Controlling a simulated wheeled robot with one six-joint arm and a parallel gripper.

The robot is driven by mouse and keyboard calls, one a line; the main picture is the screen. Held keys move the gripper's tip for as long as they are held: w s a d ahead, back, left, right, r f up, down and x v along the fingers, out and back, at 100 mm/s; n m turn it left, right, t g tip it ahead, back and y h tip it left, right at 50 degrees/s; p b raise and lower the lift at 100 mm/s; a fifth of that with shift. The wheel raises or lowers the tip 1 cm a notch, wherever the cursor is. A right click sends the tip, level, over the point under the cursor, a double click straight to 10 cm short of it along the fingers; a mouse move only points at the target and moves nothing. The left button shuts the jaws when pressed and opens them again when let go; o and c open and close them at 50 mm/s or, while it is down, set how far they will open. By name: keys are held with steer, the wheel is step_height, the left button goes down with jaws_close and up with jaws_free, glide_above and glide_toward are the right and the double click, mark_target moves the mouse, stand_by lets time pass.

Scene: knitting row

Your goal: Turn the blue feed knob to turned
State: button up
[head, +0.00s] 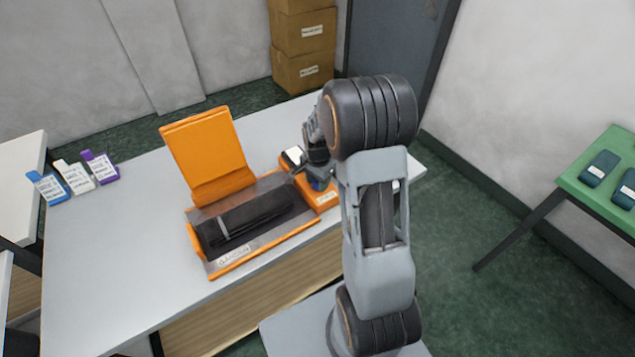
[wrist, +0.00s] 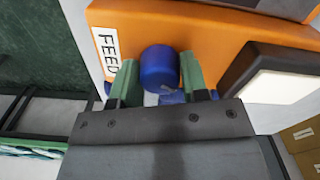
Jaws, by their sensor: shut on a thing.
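The blue feed knob (wrist: 160,68) sits on the orange housing (wrist: 210,25) beside a white label reading FEED (wrist: 104,50) in the wrist view. My gripper (wrist: 158,82) has one green-padded finger on each side of the knob and is shut on it. In the head view my gripper (head: 318,172) is at the right end of the orange machine (head: 225,268), and only a little of the blue knob (head: 318,185) shows beneath it. The knob's exact turn angle cannot be told.
An orange flap (head: 208,150) stands raised behind a black roller (head: 245,220). A button with a pale face (wrist: 286,86) is close to the right of my gripper. Several labelled packets (head: 75,180) lie at the table's left.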

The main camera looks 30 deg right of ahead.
steer(key=m+b, duration=0.1)
steer(key=m, duration=0.5)
steer(key=shift+b, duration=0.3)
steer(key=m+b, duration=0.1)
steer(key=m, duration=0.5)
stand_by(0.4)
steer(key=o, duration=0.9)
step_height(320, 180, up, 14)
steer(key=shift+f, duration=0.1)
stand_by(0.6)
